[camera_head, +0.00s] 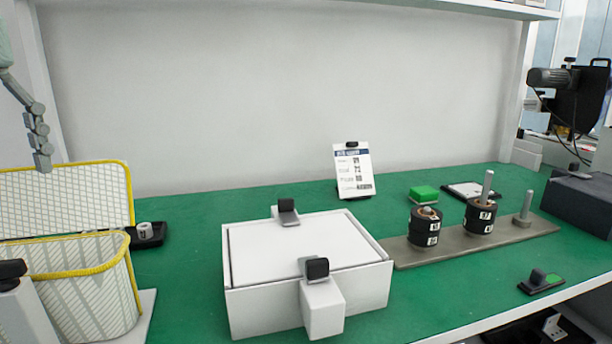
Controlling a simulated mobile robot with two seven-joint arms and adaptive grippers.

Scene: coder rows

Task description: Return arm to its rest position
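Neither of my grippers shows in the head view, and no arm that I can surely call mine is in it. The green worktop (190,270) holds a white box (300,250) with a flat lid at its centre. One black-topped piece (287,206) is at the box's back edge and another (315,268) at its front edge. On the right, a grey base plate (408,254) bears three pegs. Black rings with white labels are on the left peg (425,232) and the middle peg (480,216). The right peg (523,208) is bare.
A yellow-rimmed mesh basket (85,290) stands at the left, near a black tray (150,236). A segmented grey piece (38,128) hangs at upper left. A label card (353,171) and a green block (424,193) are behind. A dark machine (580,200) stands right.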

